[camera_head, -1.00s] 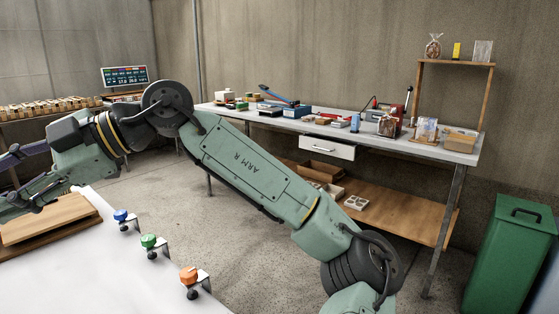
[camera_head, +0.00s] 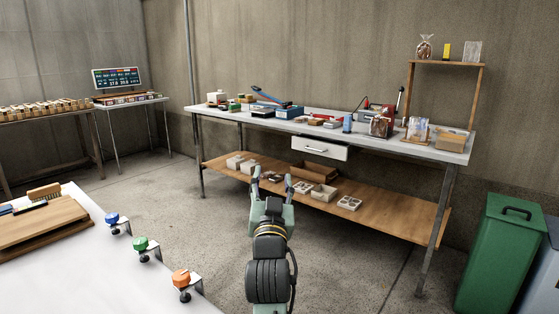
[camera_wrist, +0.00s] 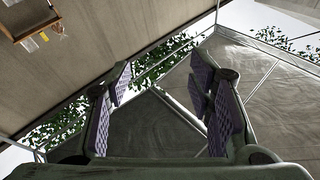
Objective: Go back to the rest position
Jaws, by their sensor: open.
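My gripper (camera_head: 271,178) is in the lower middle of the head view, fingers pointing up and away from me. Its two fingers are apart with nothing between them. It appears in front of the long work table (camera_head: 380,138) and its wooden lower shelf (camera_head: 395,215). In the wrist view my gripper (camera_wrist: 160,108) shows both ridged finger pads spread wide and empty. Beyond them are the walls, the roof opening and some green leaves.
A near white table (camera_head: 75,275) with a wooden board (camera_head: 40,228) and blue, green and orange knobbed clamps (camera_head: 140,245) is at left. A green bin (camera_head: 495,255) stands at right. The floor (camera_head: 165,190) between the tables is clear.

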